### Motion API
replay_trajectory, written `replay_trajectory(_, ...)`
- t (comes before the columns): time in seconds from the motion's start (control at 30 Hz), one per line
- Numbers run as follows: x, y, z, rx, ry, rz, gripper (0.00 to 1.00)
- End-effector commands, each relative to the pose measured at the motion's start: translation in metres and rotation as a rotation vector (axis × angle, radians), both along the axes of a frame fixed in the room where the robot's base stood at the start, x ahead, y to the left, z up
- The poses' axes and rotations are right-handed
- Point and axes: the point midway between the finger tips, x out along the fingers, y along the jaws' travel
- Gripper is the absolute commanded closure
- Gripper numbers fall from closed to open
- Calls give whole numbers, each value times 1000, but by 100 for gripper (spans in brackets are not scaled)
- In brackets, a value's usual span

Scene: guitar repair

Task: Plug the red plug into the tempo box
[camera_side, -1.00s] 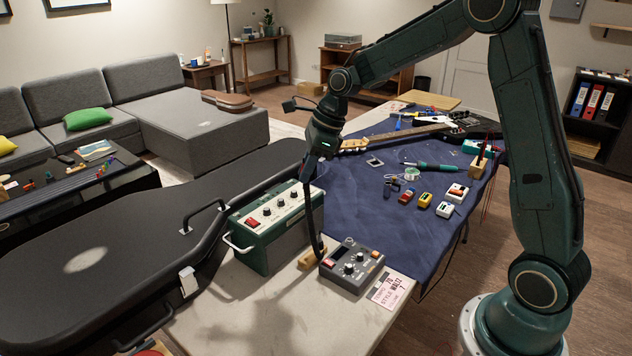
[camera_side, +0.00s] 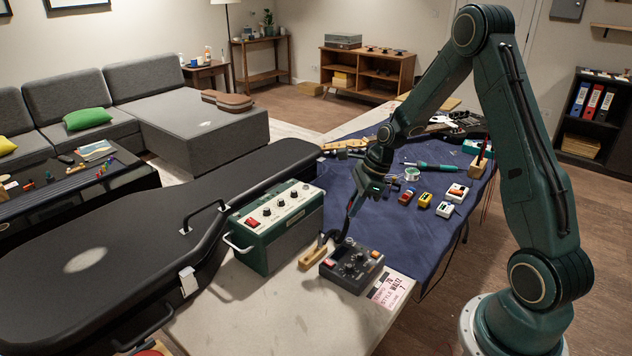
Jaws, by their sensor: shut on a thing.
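The tempo box (camera_side: 352,266) is a dark grey box with knobs, a red button and an orange button. It sits at the table's front, beside a printed card (camera_side: 391,290) that reads tempo, style and volume. My gripper (camera_side: 351,208) is above and behind the box, pointing down, apart from its top. It is shut on the red plug, which is small and mostly hidden at the fingertips. A dark cable (camera_side: 338,238) hangs below the fingertips, behind the box. A small wooden block (camera_side: 312,257) lies just left of the box.
A green amplifier (camera_side: 275,225) stands left of the block, with a black guitar case (camera_side: 110,235) beyond it. Bare table shows in front.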

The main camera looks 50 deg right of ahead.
Motion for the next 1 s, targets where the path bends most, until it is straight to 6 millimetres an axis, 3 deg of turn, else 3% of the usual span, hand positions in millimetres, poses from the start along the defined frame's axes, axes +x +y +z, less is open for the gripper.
replay_trajectory(0.47,-1,-1,-8,1,1,-1,100)
replay_trajectory(1.0,-1,0,-42,1,1,-1,100)
